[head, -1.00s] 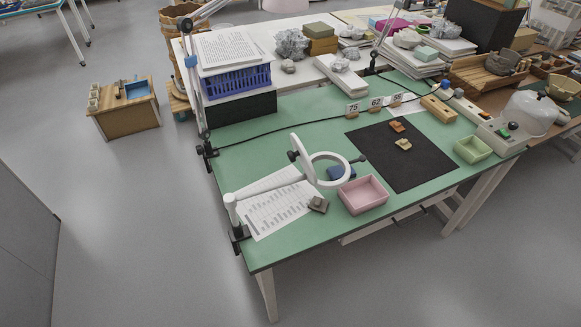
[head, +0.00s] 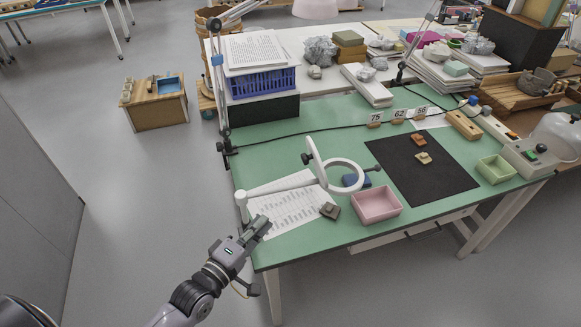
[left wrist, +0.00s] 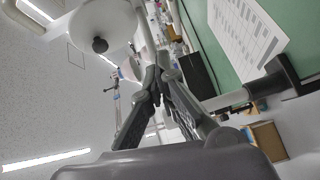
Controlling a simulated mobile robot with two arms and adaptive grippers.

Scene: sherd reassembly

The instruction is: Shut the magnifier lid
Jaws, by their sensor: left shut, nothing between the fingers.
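The magnifier (head: 343,188) is a white ring on a white arm clamped to the green table's front left edge. Its white lid (head: 315,160) stands raised at the left side of the ring, seen nearly edge-on, with a dark knob. In the left wrist view the lid (left wrist: 112,18) is at the upper left, its dark knob facing the camera. My left gripper (head: 264,224) is shut and empty, near the magnifier's post and over the printed sheet's front corner, apart from the lid. Its fingers (left wrist: 156,76) meet in the left wrist view. My right gripper is not in view.
A printed sheet (head: 285,212) lies under the magnifier arm, with a small grey-brown block (head: 329,211) on it. A black mat (head: 440,178) holds two sherds.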

